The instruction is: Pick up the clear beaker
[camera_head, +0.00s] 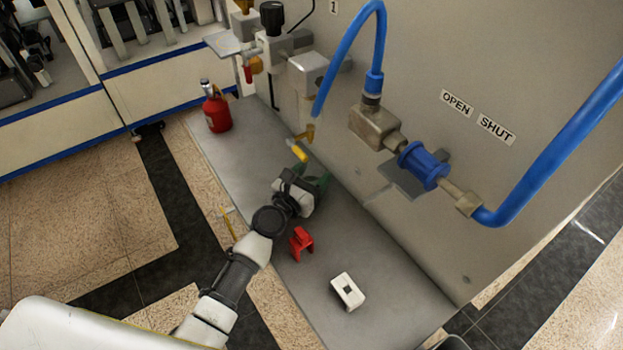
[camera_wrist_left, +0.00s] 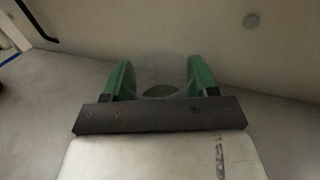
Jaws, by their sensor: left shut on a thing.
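My left gripper (camera_head: 321,182) reaches over the grey shelf from the lower left, its green fingers near the upright panel. In the left wrist view, the two green fingers (camera_wrist_left: 160,78) stand on either side of the clear beaker (camera_wrist_left: 160,72), shut on it. The beaker is see-through and faint there, with a curved rim line showing between the fingers. In the head view I cannot make it out behind the gripper. Whether it touches the shelf is unclear. My right gripper is not in view.
The grey shelf (camera_head: 390,310) holds a red bottle (camera_head: 217,112) at its far end, a red bracket-like part (camera_head: 301,243) beside my arm and a white block (camera_head: 347,291) nearer. A yellow-tipped spout (camera_head: 299,153) and blue hoses (camera_head: 345,55) project from the panel (camera_head: 500,190).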

